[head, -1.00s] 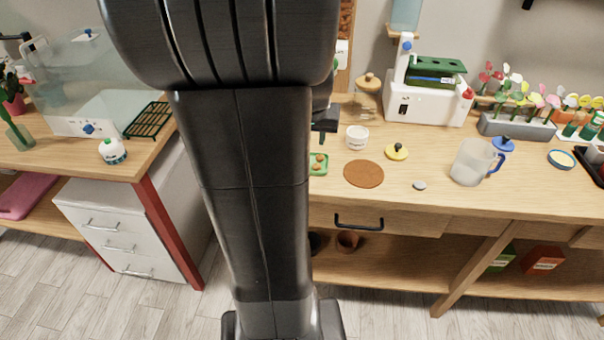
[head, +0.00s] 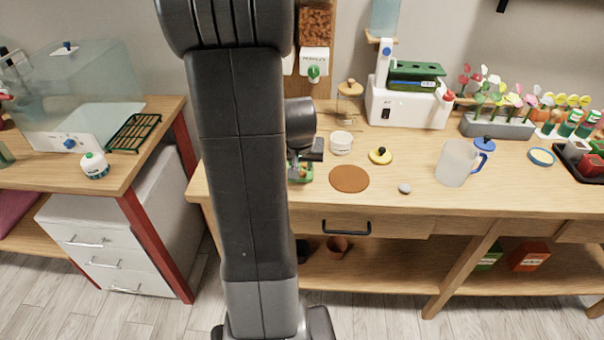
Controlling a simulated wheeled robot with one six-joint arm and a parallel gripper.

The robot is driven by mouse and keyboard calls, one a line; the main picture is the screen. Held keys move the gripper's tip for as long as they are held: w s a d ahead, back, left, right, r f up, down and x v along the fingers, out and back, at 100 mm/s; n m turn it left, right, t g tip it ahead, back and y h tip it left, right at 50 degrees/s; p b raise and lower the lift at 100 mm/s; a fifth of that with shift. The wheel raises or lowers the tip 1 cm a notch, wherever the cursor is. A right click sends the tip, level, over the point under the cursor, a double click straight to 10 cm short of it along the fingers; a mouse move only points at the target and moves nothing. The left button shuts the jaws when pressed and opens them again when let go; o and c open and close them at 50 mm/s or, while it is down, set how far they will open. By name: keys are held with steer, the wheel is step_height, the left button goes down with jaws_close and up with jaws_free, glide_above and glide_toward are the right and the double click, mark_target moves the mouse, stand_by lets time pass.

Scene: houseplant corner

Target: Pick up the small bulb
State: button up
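A small green tray (head: 306,179) lies on the wooden bench, left of the brown round mat. It is mostly hidden behind my arm and gripper. Small brownish bulbs sat in it in the earlier view; now I cannot make out the small bulb clearly. My gripper (head: 299,167) points down at the tray, just over or among its contents. Its fingertips are too small and too covered to show whether they are open or shut, or touching a bulb.
A white jar (head: 341,143) stands close right of my gripper. A brown round mat (head: 349,179), a yellow lid (head: 380,156), a grey pebble (head: 404,188) and a clear jug (head: 454,163) lie further right. A lidded glass jar (head: 349,107) stands behind.

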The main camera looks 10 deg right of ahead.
mark_target(302, 171)
steer(key=shift+x, duration=1.95)
jaws_close()
